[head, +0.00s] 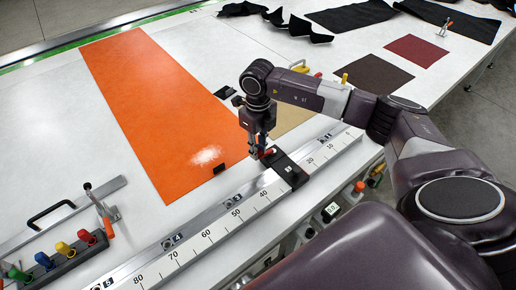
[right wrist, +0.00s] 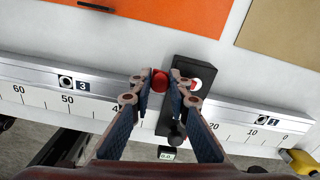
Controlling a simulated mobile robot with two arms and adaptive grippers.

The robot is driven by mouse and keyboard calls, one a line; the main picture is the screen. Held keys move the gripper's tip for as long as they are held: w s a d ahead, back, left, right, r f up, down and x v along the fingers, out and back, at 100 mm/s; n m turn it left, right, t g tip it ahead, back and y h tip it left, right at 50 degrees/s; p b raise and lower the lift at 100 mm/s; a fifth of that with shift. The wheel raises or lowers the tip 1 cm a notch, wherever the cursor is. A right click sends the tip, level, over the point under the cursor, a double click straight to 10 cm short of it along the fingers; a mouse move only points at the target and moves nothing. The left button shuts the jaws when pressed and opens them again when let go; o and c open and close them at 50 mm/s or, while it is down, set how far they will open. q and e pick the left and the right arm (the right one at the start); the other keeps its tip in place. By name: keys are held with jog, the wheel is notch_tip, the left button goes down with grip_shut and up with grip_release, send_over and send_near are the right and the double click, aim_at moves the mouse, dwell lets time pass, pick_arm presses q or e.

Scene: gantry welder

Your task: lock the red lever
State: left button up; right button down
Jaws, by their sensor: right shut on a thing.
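The red lever (head: 268,153) shows as a small red tip beside a black block (head: 292,171) on the ruled rail. In the right wrist view its round red end (right wrist: 159,82) sits between the fingertips of my right gripper (right wrist: 159,84). The gripper is shut on it, and the fingers hide most of the lever's sides. The black block (right wrist: 200,68) lies across the rail, partly behind the right finger, with another red part on its face. In the head view my right gripper (head: 262,150) points down at the block. My left gripper is not in view.
The ruled rail (head: 215,232) runs along the table's front edge. An orange sheet (head: 150,105) lies behind it, with dark fabric pieces (head: 355,17) farther back. A rack of coloured handles (head: 60,258) and a clamp (head: 104,212) stand at the left.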

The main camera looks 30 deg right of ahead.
jog(key=shift+w, duration=0.1)
jog(key=m+b, duration=0.1)
jog(key=w+m+b, duration=0.1)
jog(key=m, duration=0.1)
jog(key=shift+w+d+f+b, duration=0.15)
jog(key=shift+w+b, duration=0.1)
jog(key=shift+b, duration=0.15)
jog(key=m, duration=0.1)
jog(key=w+m+b, duration=0.1)
jog(key=m, duration=0.2)
jog(key=shift+w+d+b, duration=0.3)
jog(key=shift+d+b, duration=0.05)
jog(key=shift+d, duration=0.05)
jog(key=m, duration=0.1)
jog(key=w+d+m+b, duration=0.1)
jog(key=m, duration=0.1)
jog(key=shift+d, duration=0.1)
jog(key=shift+w+d+r+m, duration=0.2)
jog(key=shift+d+m, duration=0.15)
jog(key=shift+m, duration=0.5)
jog(key=shift+w+d+r+m, duration=0.1)
jog(key=shift+w+d+m, duration=0.2)
jog(key=shift+m, duration=0.55)
jog(key=shift+d, duration=0.1)
